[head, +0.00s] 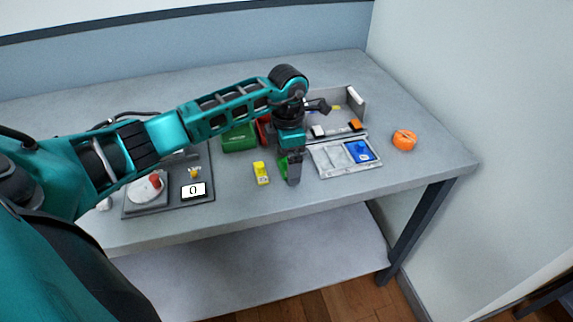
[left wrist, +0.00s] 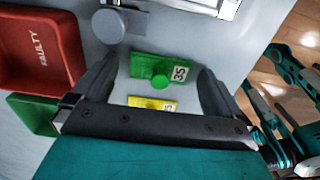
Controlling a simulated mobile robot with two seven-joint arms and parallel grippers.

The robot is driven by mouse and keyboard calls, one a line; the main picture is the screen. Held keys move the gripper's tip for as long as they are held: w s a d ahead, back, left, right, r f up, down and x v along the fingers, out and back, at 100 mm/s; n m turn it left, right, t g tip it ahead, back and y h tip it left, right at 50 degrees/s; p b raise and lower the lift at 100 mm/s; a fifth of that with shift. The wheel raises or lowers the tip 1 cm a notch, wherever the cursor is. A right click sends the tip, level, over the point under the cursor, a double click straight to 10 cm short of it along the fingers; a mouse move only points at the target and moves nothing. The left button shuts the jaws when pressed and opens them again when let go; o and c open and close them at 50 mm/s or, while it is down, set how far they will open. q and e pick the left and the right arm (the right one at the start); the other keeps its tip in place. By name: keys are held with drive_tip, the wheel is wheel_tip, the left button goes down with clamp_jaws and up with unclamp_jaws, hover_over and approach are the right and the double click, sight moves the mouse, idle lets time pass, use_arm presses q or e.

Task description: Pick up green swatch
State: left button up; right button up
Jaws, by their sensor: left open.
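The green swatch (left wrist: 160,70) is a flat green piece with a round knob and a "35" label, lying on the table in the left wrist view. In the head view only a bit of the green swatch (head: 283,165) shows beside my gripper. My left gripper (head: 290,180) points down over it and is open. In the left wrist view its fingers (left wrist: 158,80) stand to either side of the swatch, apart from each other with nothing clamped. I cannot tell the height of the fingertips above the table. My right gripper is not in view.
A yellow swatch (left wrist: 152,103) lies close beside the green one. A red bin marked FAULTY (left wrist: 40,45) and a green bin (head: 240,138) stand nearby. Right are a pale tray (head: 330,160) with a blue swatch (head: 359,151) and an orange roll (head: 404,140). A scale display (head: 193,190) reads 0.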

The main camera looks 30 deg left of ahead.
use_arm(q)
drive_tip(key=c, duration=1.1)
drive_tip(key=shift+o, duration=0.2)
